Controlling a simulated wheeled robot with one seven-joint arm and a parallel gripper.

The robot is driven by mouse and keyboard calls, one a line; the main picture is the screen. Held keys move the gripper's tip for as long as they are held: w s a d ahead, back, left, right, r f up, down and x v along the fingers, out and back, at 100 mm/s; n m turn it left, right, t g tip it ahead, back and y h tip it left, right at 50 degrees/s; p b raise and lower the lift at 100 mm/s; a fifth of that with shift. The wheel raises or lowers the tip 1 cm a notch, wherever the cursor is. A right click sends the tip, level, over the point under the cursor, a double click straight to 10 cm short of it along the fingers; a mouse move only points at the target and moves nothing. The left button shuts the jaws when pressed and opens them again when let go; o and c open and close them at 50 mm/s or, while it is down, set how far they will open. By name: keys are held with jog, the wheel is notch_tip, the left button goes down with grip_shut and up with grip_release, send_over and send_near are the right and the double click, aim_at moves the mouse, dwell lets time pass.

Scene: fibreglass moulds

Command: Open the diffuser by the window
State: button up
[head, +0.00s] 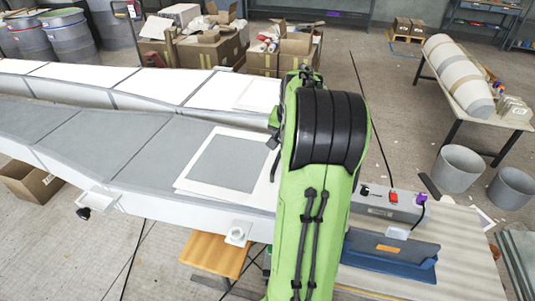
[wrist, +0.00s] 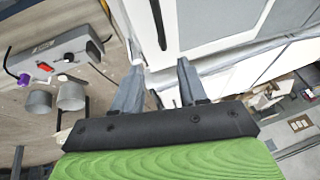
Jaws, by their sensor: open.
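I cannot make out anything that is clearly a diffuser, and no window shows in either view. My gripper (wrist: 160,82) is open and empty in the wrist view, its two grey fingers spread apart. A pale mould edge lies beyond the fingers, and I cannot tell how far away it is. In the head view my green arm rises over the right end of the moulds and hides what is behind it. The gripper itself cannot be made out there.
Long grey and white moulds (head: 150,145) fill the left and middle. A grey control box (head: 392,206) with coloured knobs sits on the right-hand bench, near a blue tray (head: 388,262). Grey bins (head: 458,170) stand on the floor, with cardboard boxes (head: 208,50) behind the moulds.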

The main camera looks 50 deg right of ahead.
aim_at(278, 158)
jog(key=x, duration=1.4)
jog(key=shift+w+a+b, duration=0.1)
jog(key=shift+b, duration=0.2)
jog(key=shift+c, duration=0.2)
grip_shut()
